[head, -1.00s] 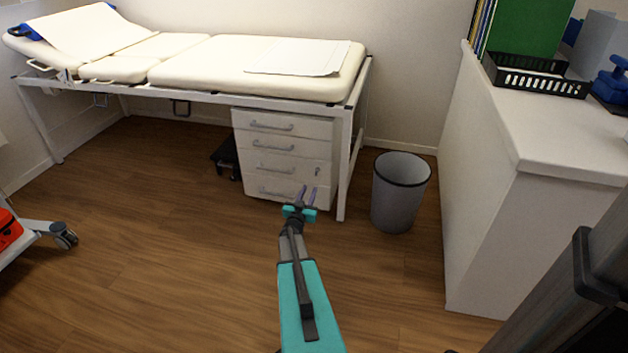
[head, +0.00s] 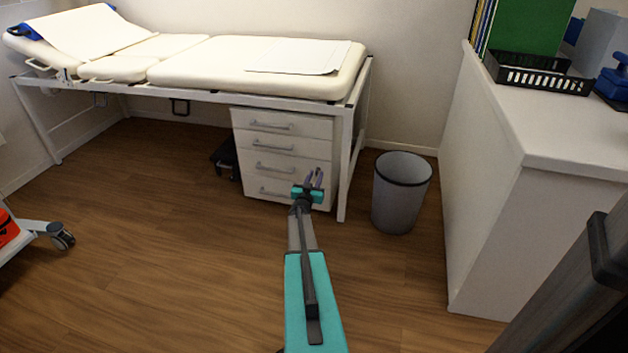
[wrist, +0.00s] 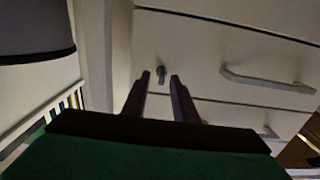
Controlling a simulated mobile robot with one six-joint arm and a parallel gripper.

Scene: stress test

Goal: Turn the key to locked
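The white drawer cabinet (head: 308,149) stands under the examination bed in the head view. Its drawer front also shows in the wrist view (wrist: 200,50). The small metallic key (wrist: 161,74) sits in the lock on that front. In the wrist view, my gripper (wrist: 160,76) is open, with one dark finger on each side of the key. I cannot tell whether the fingers touch it. In the head view, my gripper (head: 313,179) is in front of the cabinet's right side, and the key is hidden or too small to make out.
A grey waste bin (head: 398,210) stands right of the cabinet, and the bed's metal leg (head: 343,185) is close beside it. A drawer handle (wrist: 265,80) lies right of the fingers in the wrist view. A white counter (head: 545,140) is at the right. The floor (head: 180,270) in front is clear.

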